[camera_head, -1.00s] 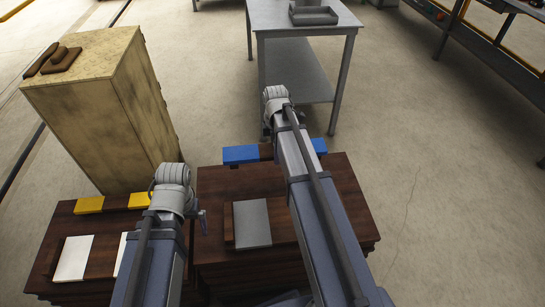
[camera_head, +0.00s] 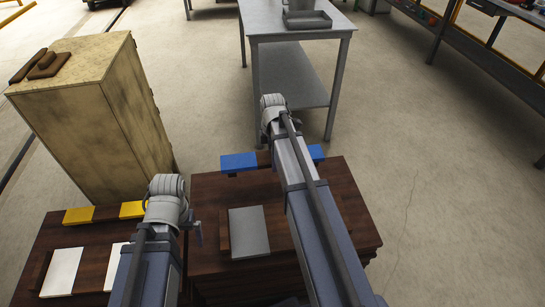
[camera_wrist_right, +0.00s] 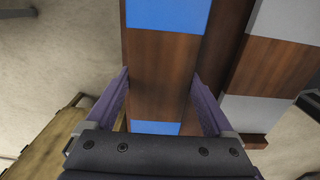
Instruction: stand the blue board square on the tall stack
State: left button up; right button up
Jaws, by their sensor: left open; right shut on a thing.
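The blue board (camera_head: 238,161), brown in its middle with blue ends, is at the far edge of the right brown wooden stack (camera_head: 345,205) in the head view. My right arm covers part of it. In the right wrist view my right gripper (camera_wrist_right: 161,100) is shut across the brown middle of the blue board (camera_wrist_right: 160,62), one finger on each side. I cannot tell whether the board touches the stack. My left gripper (camera_head: 197,230) is open and empty, mostly hidden by its wrist, between the two stacks.
A grey panel (camera_head: 249,232) lies on the right stack. The left stack carries yellow-ended (camera_head: 78,215) and white (camera_head: 63,271) pieces. A tall yellowish cabinet (camera_head: 95,120) stands behind the left stack. A grey metal table (camera_head: 297,26) stands beyond. Floor to the right is open.

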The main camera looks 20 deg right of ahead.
pick_arm(q)
jog(key=shift+f+b, duration=2.95)
jog(key=shift+f, duration=0.25)
pick_arm(e)
jog(key=shift+f, duration=3.25)
pick_arm(q)
jog(key=shift+f+b, duration=0.75)
pick_arm(e)
jog(key=shift+f, duration=0.75)
jog(key=o, duration=1)
notch_tip(320, 180, up, 8)
jog(key=p, duration=0.8)
pick_arm(q)
notch_tip(320, 180, up, 8)
jog(key=shift+f, duration=0.25)
pick_arm(e)
jog(key=shift+f, duration=0.2)
pick_arm(q)
notch_tip(320, 180, down, 7)
jog(key=b, duration=0.8)
jog(key=shift+f, duration=0.2)
pick_arm(e)
notch_tip(320, 180, down, 7)
jog(key=shift+f, duration=0.2)
